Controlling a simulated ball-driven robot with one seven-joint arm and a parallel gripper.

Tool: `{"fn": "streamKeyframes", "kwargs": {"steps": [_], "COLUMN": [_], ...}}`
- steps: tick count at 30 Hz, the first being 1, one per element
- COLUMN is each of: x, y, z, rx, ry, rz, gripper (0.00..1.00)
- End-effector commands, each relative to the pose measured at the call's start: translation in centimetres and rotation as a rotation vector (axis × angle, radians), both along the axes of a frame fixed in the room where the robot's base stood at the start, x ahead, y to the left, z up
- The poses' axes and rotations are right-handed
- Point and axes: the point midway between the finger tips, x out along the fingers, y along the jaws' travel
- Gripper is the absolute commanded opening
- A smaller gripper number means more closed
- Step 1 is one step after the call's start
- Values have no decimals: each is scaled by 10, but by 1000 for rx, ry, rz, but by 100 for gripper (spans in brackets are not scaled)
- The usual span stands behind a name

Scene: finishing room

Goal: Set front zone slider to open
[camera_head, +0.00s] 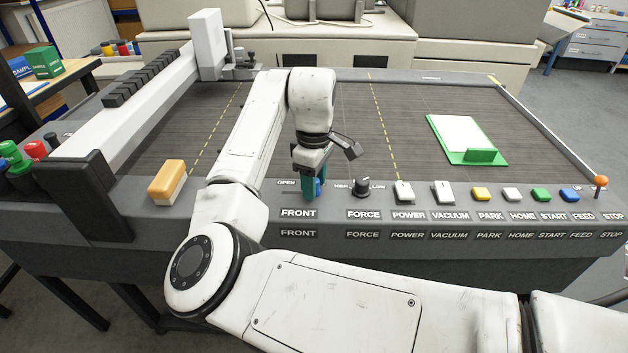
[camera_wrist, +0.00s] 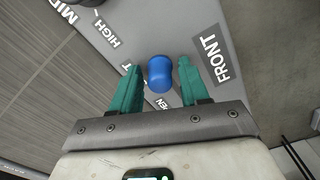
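The front zone slider's blue knob (camera_wrist: 159,73) stands on the grey panel above the FRONT label (camera_head: 299,213). My gripper (camera_head: 312,186) is lowered over it, and its teal fingers largely hide the knob in the head view. In the wrist view my gripper (camera_wrist: 157,66) is open, with the knob between its fingers and a visible gap on each side. An OPEN label (camera_head: 286,182) is left of the fingers in the head view. The slider's track and its other end label are mostly hidden.
The black FORCE knob (camera_head: 362,187) is just right of my gripper, with the white POWER switch (camera_head: 404,191) beyond. A yellow-orange block (camera_head: 167,182) lies to the left.

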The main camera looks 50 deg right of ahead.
Motion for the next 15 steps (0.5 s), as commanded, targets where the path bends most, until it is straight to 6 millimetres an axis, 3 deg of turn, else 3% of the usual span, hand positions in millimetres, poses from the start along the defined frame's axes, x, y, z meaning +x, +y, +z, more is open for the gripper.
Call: {"fn": "streamKeyframes", "kwargs": {"steps": [13, 15], "x": [0, 0], "y": [0, 0], "z": [0, 0], "rx": [0, 0], "ry": [0, 0], "rz": [0, 0], "gripper": [2, 0]}}
